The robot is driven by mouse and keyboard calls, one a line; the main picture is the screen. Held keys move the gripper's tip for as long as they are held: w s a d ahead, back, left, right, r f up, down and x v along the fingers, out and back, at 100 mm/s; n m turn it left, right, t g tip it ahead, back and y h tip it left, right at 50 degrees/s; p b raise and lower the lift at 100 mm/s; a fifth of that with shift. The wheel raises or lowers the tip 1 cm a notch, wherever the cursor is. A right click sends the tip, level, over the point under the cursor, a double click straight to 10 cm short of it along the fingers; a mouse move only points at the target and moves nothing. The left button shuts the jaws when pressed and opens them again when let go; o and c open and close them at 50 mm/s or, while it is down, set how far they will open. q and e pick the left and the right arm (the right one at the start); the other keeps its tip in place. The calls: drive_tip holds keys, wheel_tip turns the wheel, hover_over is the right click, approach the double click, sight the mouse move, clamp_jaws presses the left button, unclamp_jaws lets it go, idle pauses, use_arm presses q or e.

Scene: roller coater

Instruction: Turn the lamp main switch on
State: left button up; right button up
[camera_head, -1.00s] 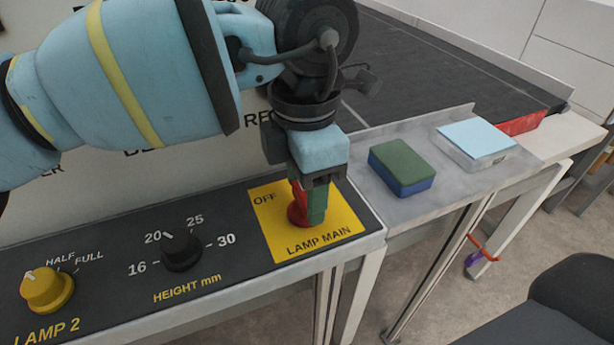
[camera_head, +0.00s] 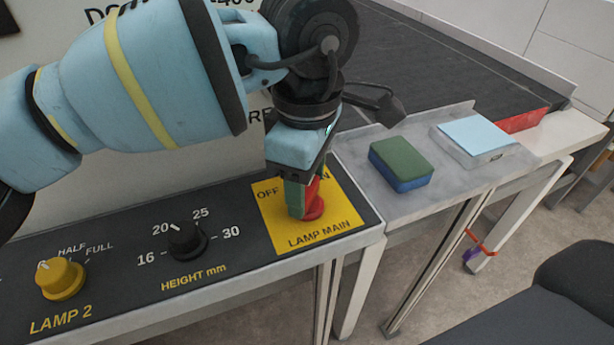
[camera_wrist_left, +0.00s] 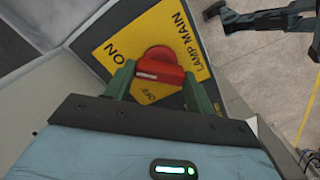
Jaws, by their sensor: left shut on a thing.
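The lamp main switch is a red rotary knob (camera_head: 315,207) on a yellow plate (camera_head: 340,222) marked OFF, LAMP MAIN and a partly hidden ON. My left gripper (camera_head: 304,203) reaches down over it from above, its green fingers on the knob. In the left wrist view, the knob (camera_wrist_left: 160,70) sits between the two green fingers, its grip bar running across from one finger to the other. The words ON and OFF both show on the plate (camera_wrist_left: 182,30) there. My right gripper is not in view.
A black height knob (camera_head: 187,241) and a yellow lamp 2 knob (camera_head: 61,279) stand left on the same panel. A green and blue sponge (camera_head: 401,164) and a light blue-topped block (camera_head: 475,140) lie on the grey ledge at right. A dark chair (camera_head: 560,300) stands at lower right.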

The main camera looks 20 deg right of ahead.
sight(307, 188)
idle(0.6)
use_arm(q)
drive_tip(key=o, duration=1)
drive_tip(key=shift+r, duration=0.1)
wheel_tip(307, 188, up, 8)
drive_tip(key=shift+f, duration=0.15)
